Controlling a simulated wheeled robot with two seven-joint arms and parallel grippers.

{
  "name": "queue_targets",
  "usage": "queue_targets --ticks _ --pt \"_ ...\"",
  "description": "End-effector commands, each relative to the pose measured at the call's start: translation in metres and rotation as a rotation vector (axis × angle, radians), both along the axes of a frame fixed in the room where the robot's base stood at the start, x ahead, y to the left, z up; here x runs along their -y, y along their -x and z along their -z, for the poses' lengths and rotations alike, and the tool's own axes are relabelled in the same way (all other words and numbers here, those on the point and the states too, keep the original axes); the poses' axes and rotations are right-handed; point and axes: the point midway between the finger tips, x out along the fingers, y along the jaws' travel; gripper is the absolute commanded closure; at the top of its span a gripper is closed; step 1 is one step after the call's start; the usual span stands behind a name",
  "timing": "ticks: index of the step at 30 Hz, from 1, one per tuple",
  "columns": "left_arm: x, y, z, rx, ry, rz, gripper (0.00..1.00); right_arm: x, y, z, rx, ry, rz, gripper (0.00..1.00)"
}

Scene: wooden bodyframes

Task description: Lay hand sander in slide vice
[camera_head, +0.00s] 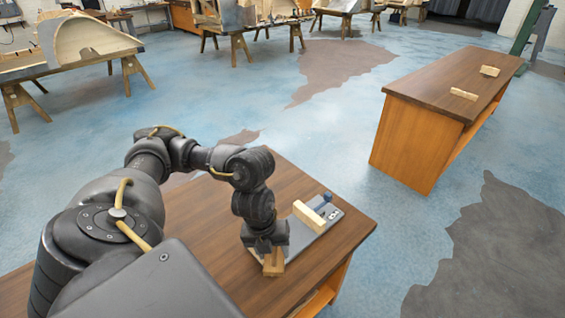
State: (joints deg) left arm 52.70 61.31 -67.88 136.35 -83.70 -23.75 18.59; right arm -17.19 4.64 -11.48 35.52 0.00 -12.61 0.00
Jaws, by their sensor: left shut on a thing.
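The slide vice (333,215) is a flat grey plate on the brown workbench, with a blue part at its far right end. A pale wooden block (309,216) stands on it; I cannot tell whether it is part of the vice. My left gripper (270,258) points down at the near left end of the vice and is shut on a small brown wooden piece, likely the hand sander (273,268). My gripper hides the upper part of this piece. I cannot tell whether it touches the vice or bench. My right gripper is out of view.
The workbench (215,200) has bare top to the left of and in front of the vice. A second bench (440,85) at the right holds two pale wooden blocks (464,94). Trestles with wooden bodyframes (90,45) stand at the back. Blue, patchy floor lies between.

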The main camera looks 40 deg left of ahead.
Motion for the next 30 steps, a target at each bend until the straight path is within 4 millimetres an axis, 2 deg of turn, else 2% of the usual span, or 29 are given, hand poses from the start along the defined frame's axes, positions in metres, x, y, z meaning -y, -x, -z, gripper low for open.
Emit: queue_targets --ticks 5,8,15,18,21,25,30 --pt "-0.006 -0.008 0.007 -0.001 0.0 -0.005 0.74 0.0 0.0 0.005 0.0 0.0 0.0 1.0" --pt "-0.017 -0.024 0.017 -0.003 0.0 -0.009 0.74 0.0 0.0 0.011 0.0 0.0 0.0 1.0" --pt "-0.053 -0.076 0.044 -0.006 0.002 -0.008 0.74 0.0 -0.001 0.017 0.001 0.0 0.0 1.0" --pt "-0.061 -0.088 0.068 -0.008 0.004 -0.007 0.74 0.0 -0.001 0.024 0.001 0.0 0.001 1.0" --pt "-0.069 -0.1 0.08 -0.005 0.002 -0.004 0.74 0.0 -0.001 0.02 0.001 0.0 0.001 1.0" --pt "-0.075 -0.109 0.091 -0.003 0.001 0.001 0.74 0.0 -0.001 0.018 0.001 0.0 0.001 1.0" --pt "-0.077 -0.113 0.095 -0.001 0.001 0.003 0.74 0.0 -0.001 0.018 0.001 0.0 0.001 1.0"
